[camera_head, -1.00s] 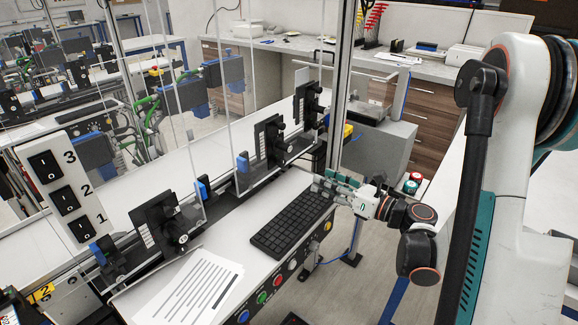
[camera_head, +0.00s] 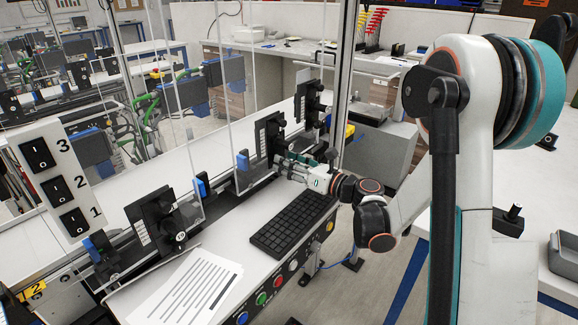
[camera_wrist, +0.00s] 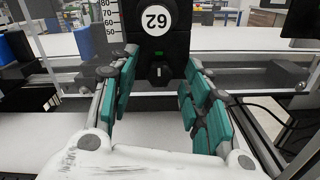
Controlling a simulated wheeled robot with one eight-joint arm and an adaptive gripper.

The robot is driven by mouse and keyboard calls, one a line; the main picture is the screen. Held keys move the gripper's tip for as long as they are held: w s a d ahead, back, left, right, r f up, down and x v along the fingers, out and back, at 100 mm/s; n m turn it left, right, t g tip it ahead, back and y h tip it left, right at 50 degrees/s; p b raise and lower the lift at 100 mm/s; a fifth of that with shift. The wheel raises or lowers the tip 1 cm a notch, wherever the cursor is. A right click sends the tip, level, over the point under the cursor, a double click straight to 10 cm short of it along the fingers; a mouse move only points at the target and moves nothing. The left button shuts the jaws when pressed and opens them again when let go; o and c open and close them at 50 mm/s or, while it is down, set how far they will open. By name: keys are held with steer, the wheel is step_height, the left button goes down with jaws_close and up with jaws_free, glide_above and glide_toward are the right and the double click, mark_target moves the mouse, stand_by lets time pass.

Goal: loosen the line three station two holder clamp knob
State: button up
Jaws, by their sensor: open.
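A black holder (camera_wrist: 158,42) with a round white "62" label and a white scale strip stands straight ahead in the wrist view. Below the label is its dark knob (camera_wrist: 159,73) with a small white mark. My gripper (camera_wrist: 161,64) is open, its teal-padded fingers to the left and right of the knob. The gap between fingers and knob is hard to judge. In the head view my gripper (camera_head: 284,162) is at the middle black holder (camera_head: 268,133), whose knob is hidden behind the fingers.
Other holders stand at the near left (camera_head: 153,216) and far right (camera_head: 309,102). A black keyboard (camera_head: 292,224) and a printed sheet (camera_head: 188,290) lie on the white front ledge. A switch panel (camera_head: 56,182) numbered 1 to 3 is at left. A clear upright panel (camera_head: 250,180) stands beside the middle holder.

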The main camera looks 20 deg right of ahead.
steer(key=shift+c, duration=0.3)
jaws_close()
